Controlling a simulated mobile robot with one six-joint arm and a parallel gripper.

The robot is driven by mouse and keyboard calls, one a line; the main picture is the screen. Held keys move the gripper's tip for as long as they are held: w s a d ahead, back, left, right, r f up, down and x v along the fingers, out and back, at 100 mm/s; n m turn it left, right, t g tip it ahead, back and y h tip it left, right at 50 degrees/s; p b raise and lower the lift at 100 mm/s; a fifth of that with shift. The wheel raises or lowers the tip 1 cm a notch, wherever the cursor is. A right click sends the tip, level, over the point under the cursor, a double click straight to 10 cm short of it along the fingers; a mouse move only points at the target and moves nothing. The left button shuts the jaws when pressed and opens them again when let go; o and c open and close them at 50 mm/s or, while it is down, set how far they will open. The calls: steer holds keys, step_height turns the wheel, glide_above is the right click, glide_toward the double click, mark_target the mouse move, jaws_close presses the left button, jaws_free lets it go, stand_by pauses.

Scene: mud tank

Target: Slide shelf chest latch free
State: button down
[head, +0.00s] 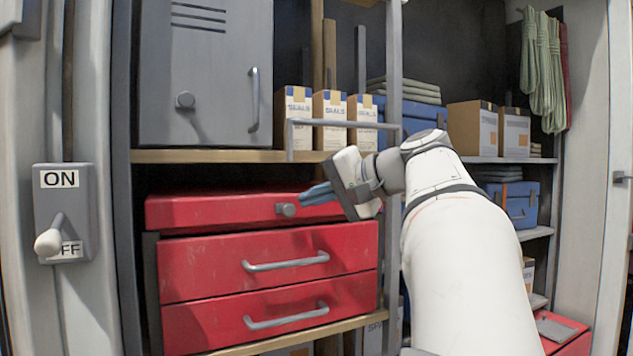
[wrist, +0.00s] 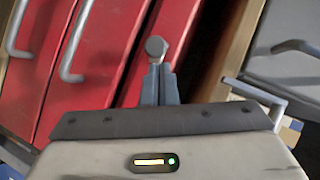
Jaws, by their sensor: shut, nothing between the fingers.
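The red chest (head: 190,217) stands on the shelf in the head view, with a lid on top and two drawers below. Its latch is a small grey round knob (head: 287,209) on the front of the lid, near the right. My gripper (head: 305,198) reaches in from the right, its blue-grey fingers shut and empty, with the tips close to the knob. In the wrist view the knob (wrist: 156,46) is straight beyond the shut fingertips (wrist: 158,72). I cannot tell whether they touch. The red chest front (wrist: 105,60) fills the left and middle of that view.
A grey locker (head: 215,75) and boxes labelled SEALS (head: 330,108) stand on the shelf above. A grey rail (head: 340,123) and an upright post (head: 394,60) are close to my arm. Drawer handles (head: 285,262) stick out below. An ON/OFF switch (head: 65,213) is at left.

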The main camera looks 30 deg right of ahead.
steer(key=w+d+b+v, duration=0.1)
steer(key=v, duration=1.1)
steer(key=shift+d+r, duration=0.25)
steer(key=shift+d, duration=0.05)
steer(key=shift+s, duration=0.15)
